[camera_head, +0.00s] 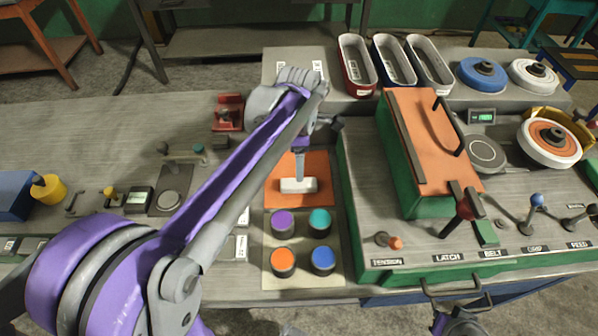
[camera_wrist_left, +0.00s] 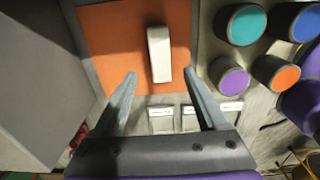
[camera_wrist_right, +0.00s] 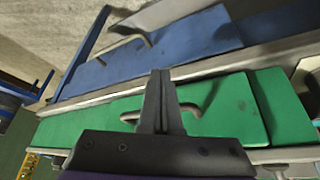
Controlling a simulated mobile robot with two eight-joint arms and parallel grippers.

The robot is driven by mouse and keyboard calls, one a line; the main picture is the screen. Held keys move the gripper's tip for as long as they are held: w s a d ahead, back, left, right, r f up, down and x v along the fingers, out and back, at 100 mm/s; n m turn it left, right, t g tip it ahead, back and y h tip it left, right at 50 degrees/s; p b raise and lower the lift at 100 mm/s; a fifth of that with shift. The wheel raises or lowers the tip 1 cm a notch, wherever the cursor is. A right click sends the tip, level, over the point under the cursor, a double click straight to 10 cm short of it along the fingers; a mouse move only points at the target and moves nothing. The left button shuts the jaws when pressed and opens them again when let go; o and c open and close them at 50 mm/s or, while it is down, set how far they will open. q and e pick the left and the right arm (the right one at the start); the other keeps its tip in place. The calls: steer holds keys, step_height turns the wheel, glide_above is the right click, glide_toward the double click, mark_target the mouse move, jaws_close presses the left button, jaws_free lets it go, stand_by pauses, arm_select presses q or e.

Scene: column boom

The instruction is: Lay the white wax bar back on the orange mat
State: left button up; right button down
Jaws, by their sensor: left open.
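The white wax bar (camera_head: 298,186) lies on the orange mat (camera_head: 318,165), inside its edges. In the left wrist view the bar (camera_wrist_left: 159,55) lies on the mat (camera_wrist_left: 112,45), towards its right side. My left gripper (camera_wrist_left: 160,76) is open and empty, its two fingers spread wider than the bar. The bar shows just beyond and between the fingertips, with no finger touching it in that view. In the head view my left arm reaches over the bench and partly hides the mat's upper left. My right gripper (camera_wrist_right: 160,75) has its fingers together with nothing between them.
Purple, teal, orange and blue round knobs (camera_head: 282,258) stand below the mat. A green machine with an orange top (camera_head: 418,125) and levers is to the right. Three trays (camera_head: 394,62) stand behind. A red block (camera_head: 228,112) is left of the mat.

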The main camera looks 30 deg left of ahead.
arm_select(q)
steer(key=shift+r, duration=2.2)
